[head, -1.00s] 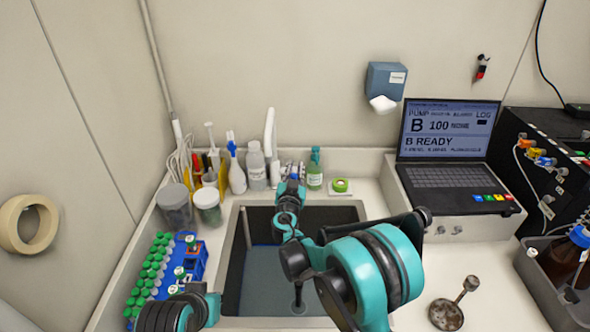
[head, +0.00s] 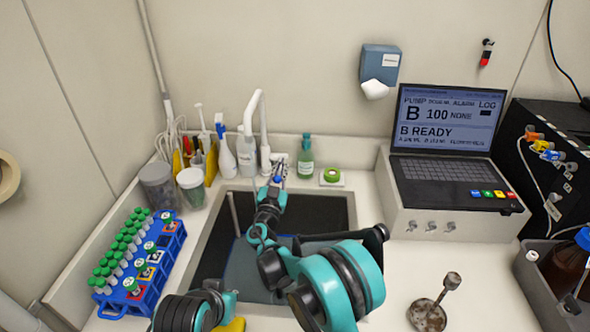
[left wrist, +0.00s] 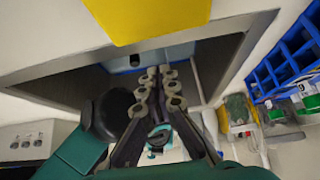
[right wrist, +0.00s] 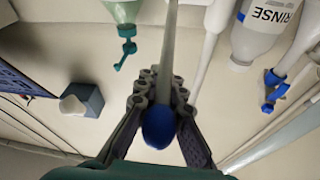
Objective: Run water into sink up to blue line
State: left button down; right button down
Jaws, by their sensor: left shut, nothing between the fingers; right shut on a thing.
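The sink (head: 345,205) is a dark basin in the counter. A blue-grey surface (head: 250,280) shows low inside it, partly behind my right arm; I cannot tell whether it is water. A strip of blue (left wrist: 150,58) shows inside the basin in the left wrist view. The white tap (head: 252,105) stands at the sink's back edge. My right gripper (head: 278,172) is at the tap's foot, shut on a grey lever (right wrist: 167,60) with a blue knob (right wrist: 158,127). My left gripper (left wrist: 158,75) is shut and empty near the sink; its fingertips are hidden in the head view.
A yellow object (left wrist: 150,15) shows close to my left gripper. A blue rack (head: 155,270) of green-capped tubes stands left of the sink. The laptop (head: 448,150) and a metal stand (head: 428,315) are on the right.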

jog(key=shift+s+a+f+t+b, duration=0.1)
jog(key=shift+s+f+t+b, duration=0.25)
jog(key=shift+f+t+b, duration=0.25)
jog(key=c, duration=1.7)
grip_release()
jog(key=shift+s+r, duration=0.1)
jog(key=shift+s, duration=0.05)
jog(key=shift+o, duration=0.5)
jog(key=shift+s+r, duration=0.1)
jog(key=shift+s, duration=0.05)
notch_tip(320, 180, up, 10)
